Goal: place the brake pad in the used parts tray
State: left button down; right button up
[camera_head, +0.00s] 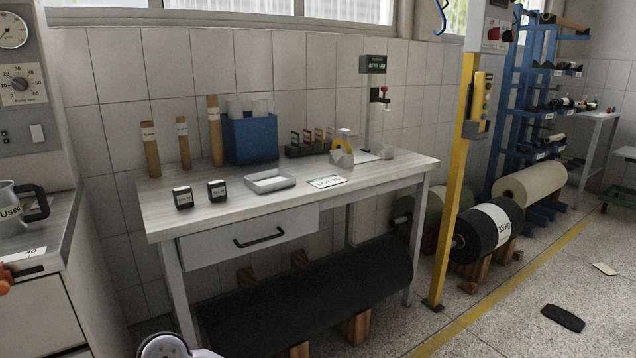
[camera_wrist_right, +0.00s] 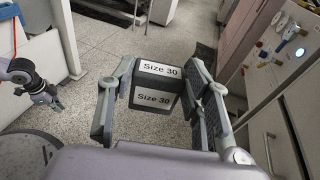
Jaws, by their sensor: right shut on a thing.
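My right gripper (camera_wrist_right: 160,100) is shut on a dark block with white "Size 30" labels (camera_wrist_right: 155,84), in the right wrist view. The block is held between the two fingers with the floor behind it, clear of any surface. I cannot tell that it is a brake pad. In the head view a shallow, pale, empty-looking tray (camera_head: 270,188) lies on the workbench; I see no readable "used parts" label on it. Two small dark labelled blocks (camera_head: 183,198) (camera_head: 217,190) stand left of the tray.
The workbench (camera_head: 390,172) also carries cardboard tubes (camera_head: 150,153), a blue bin (camera_head: 252,137) and a flat label card (camera_head: 326,182). A jug marked "Used" (camera_head: 12,213) stands on the left cabinet. A yellow post (camera_head: 450,200) stands right of the bench. Dark rolls (camera_head: 490,228) lie near the floor.

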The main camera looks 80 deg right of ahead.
aim_at(270, 180)
jog(key=l+z, duration=0.1)
jog(key=z, duration=0.35)
jog(key=i+z, duration=0.1)
jog(key=z, duration=0.35)
jog(key=i+l+z, duration=0.1)
jog(key=z, duration=0.8)
jog(key=i, duration=0.1)
